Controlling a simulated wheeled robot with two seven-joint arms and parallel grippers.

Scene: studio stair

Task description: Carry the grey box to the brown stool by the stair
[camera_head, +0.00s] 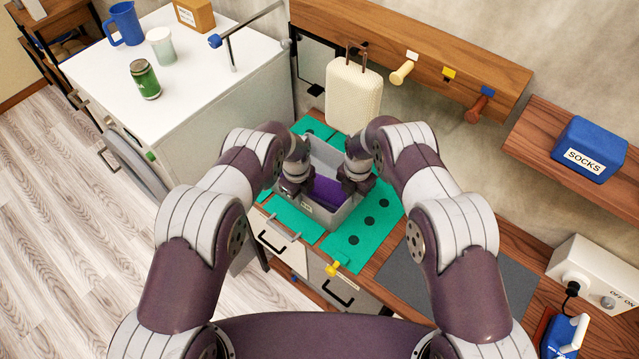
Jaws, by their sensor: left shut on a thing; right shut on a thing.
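The grey box (318,218) is an open-topped container with a purple thing (326,192) inside. It is at the centre of the head view, at a green mat with dark dots on a wooden cabinet top. I cannot tell whether it touches the mat. My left gripper (292,188) is shut on the box's left wall. My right gripper (354,184) is shut on its right wall. My wrists hide part of both walls. No brown stool or stair shows in this view.
A white counter (190,65) at upper left holds a blue jug (126,24), a cup (161,46) and a green can (145,80). A blue socks box (588,150) sits on a shelf. The floor at left is clear.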

